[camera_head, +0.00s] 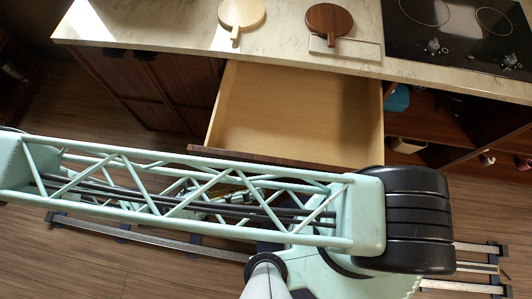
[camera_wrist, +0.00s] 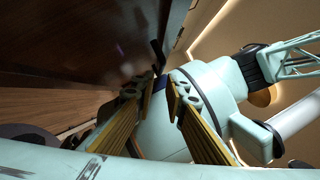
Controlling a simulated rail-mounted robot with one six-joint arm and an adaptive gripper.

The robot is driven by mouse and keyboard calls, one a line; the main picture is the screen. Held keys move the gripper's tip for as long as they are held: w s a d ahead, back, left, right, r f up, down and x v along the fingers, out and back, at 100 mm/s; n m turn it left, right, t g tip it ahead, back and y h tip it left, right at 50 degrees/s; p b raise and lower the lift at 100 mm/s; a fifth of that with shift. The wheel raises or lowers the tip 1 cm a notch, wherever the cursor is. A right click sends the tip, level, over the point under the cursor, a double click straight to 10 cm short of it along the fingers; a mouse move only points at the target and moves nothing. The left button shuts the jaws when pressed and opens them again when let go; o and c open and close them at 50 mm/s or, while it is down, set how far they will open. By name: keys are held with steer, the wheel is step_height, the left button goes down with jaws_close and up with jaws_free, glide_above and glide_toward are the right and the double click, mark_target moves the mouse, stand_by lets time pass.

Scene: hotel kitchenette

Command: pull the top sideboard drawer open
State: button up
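The top sideboard drawer (camera_head: 290,107) stands far out from under the counter in the head view. Its pale wooden inside is bare and empty. Its dark front edge (camera_head: 262,159) is partly behind my arm. My gripper is mostly hidden behind my arm in the head view. In the wrist view my gripper (camera_wrist: 163,84) has two gold-padded fingers whose tips come close together beside a dark wooden panel (camera_wrist: 75,40), which looks like the drawer front. A small dark bar (camera_wrist: 158,55), perhaps the handle, shows at the tips. I cannot tell whether the fingers grip it.
The marble counter (camera_head: 150,25) holds a light round board (camera_head: 241,13), a dark round board (camera_head: 329,20) and a black hob (camera_head: 450,35). Open shelves (camera_head: 430,117) with a few items lie right of the drawer. Closed dark cabinet doors (camera_head: 140,85) are on the left.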

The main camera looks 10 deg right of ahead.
steer(key=shift+a+f, duration=0.15)
steer(key=shift+a, duration=0.5)
steer(key=shift+a+r+m+g, duration=0.15)
steer(key=shift+r+m+g, duration=0.05)
steer(key=shift+m+g, duration=0.1)
